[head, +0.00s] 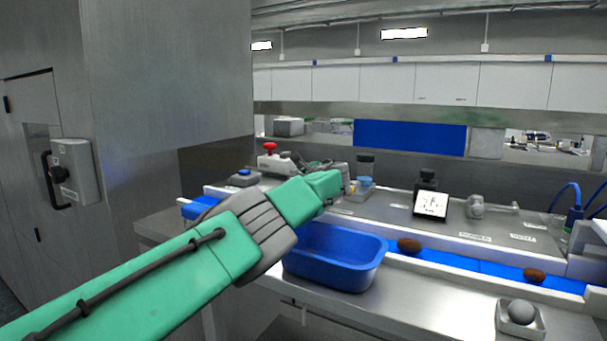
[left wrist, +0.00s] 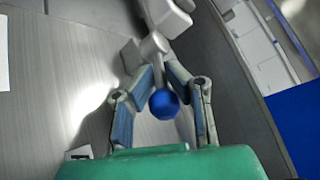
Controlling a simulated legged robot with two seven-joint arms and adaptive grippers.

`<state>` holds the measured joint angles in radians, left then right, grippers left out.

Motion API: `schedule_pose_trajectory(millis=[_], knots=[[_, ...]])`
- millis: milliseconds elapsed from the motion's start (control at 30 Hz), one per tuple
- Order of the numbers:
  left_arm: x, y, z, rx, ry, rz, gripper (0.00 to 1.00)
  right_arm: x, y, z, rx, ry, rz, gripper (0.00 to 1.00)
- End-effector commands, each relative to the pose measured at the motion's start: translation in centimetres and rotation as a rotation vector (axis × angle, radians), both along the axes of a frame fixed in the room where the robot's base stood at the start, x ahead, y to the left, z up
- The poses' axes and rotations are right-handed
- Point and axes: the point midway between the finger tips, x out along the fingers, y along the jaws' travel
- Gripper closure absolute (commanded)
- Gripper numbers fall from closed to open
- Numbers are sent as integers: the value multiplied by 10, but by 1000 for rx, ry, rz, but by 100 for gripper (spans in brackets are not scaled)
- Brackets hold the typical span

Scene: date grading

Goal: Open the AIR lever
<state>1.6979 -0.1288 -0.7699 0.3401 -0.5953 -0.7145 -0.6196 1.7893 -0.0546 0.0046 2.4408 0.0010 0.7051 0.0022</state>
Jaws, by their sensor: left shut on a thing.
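My left gripper (left wrist: 158,66) is shut on a grey lever (left wrist: 153,47) in the left wrist view. Its two fingers press the lever's stem from both sides. The lever's round blue knob (left wrist: 164,104) lies between the fingers, on the palm side of the tips. The stem runs up to a pale grey body at the top of that view. In the head view my left gripper (head: 350,184) reaches over the steel counter, and my green arm partly hides it. I cannot read an AIR label on the held lever. My right gripper is not in view.
A blue tub (head: 335,262) stands below my left gripper. Brown dates (head: 409,245) lie on the blue belt to its right. A small screen (head: 431,205) and a grey valve-like fitting (head: 476,207) stand on the counter. A red button (head: 270,147) is behind my arm.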

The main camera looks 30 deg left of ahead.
Motion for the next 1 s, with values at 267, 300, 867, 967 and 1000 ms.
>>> schedule_pose_trajectory(millis=[267, 300, 867, 967, 1000], knots=[[1, -5, -9, -6, 8, -10, 100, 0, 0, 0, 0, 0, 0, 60], [1, -5, -9, -6, 8, -10, 100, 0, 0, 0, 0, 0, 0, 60], [-1, -2, -1, -3, 1, -2, 70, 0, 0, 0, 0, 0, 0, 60], [-1, -2, 0, -2, 0, -1, 70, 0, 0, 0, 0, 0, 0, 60], [-1, -2, 0, -2, 0, 0, 70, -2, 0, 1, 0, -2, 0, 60]])
